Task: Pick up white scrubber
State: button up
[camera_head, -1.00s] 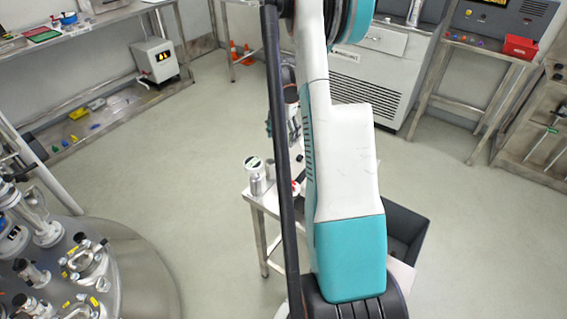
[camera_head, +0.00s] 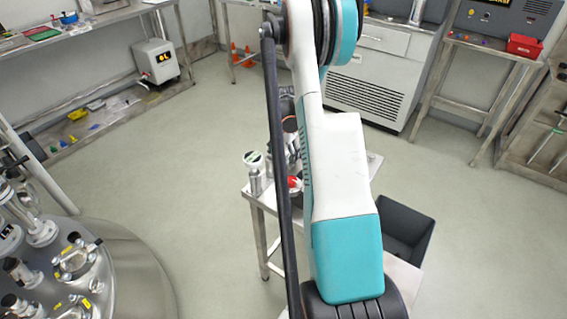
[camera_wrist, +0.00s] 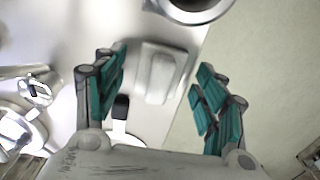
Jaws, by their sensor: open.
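In the wrist view a white, block-like piece with a raised middle, which looks like the white scrubber (camera_wrist: 162,74), lies on the pale table top (camera_wrist: 180,25) near its right edge. My gripper (camera_wrist: 164,66) is open, with teal-padded fingers on the left and right of the scrubber. The fingers appear apart from it, and nothing is held. How far above the table they are is hard to tell. In the head view my arm covers the gripper, and I cannot make out the scrubber.
A round metal vessel (camera_wrist: 190,8) stands just beyond the scrubber. Metal parts and a black-tipped item (camera_wrist: 121,107) lie to its left. In the head view canisters (camera_head: 254,172) and a red item (camera_head: 294,183) are on the table. A dark bin (camera_head: 408,225) stands to its right.

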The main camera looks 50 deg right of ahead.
aim_at(284, 154)
jog(key=c, duration=1.1)
jog(key=shift+o, duration=0.2)
jog(key=shift+r, duration=0.15)
notch_tip(284, 154, up, 20)
jog(key=p, duration=0.6)
jog(key=shift+p, duration=0.3)
